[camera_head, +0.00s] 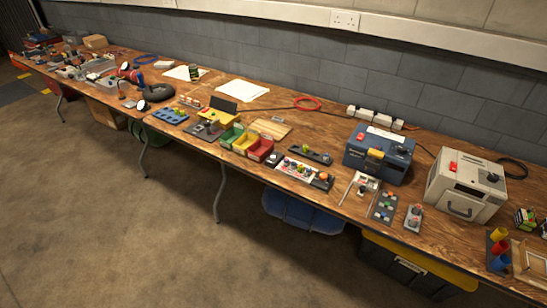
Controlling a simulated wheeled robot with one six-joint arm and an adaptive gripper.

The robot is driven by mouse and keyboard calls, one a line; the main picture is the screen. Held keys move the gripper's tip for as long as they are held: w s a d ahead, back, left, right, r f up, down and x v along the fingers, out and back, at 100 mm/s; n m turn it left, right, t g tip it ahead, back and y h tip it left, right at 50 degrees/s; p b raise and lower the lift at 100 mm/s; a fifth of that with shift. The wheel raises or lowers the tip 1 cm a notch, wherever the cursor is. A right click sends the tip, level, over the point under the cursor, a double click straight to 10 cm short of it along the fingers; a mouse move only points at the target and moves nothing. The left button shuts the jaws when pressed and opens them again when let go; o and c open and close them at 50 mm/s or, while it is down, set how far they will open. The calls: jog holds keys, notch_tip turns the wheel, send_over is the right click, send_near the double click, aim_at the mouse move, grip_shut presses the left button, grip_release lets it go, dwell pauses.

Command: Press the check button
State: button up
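No label reading "check" can be made out at this distance, so I cannot tell which control is the check button. A white panel with several coloured round knobs or buttons (299,170) lies near the front edge of the long wooden bench. A dark blue box (362,162) with a red switch and a yellow part on top stands to its right. A pale grey box (453,195) with a red switch and a dark knob stands further right. Small dark control plates (385,207) lie in front of these boxes. My gripper is not in view.
Green, yellow and red bins (261,149) stand mid-bench. White paper sheets (243,90) and a red cable coil (307,103) lie behind. Coloured cups (499,250) stand at the right end. A yellow-lidded black crate (400,272) is under the bench. The floor (130,230) in front is clear.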

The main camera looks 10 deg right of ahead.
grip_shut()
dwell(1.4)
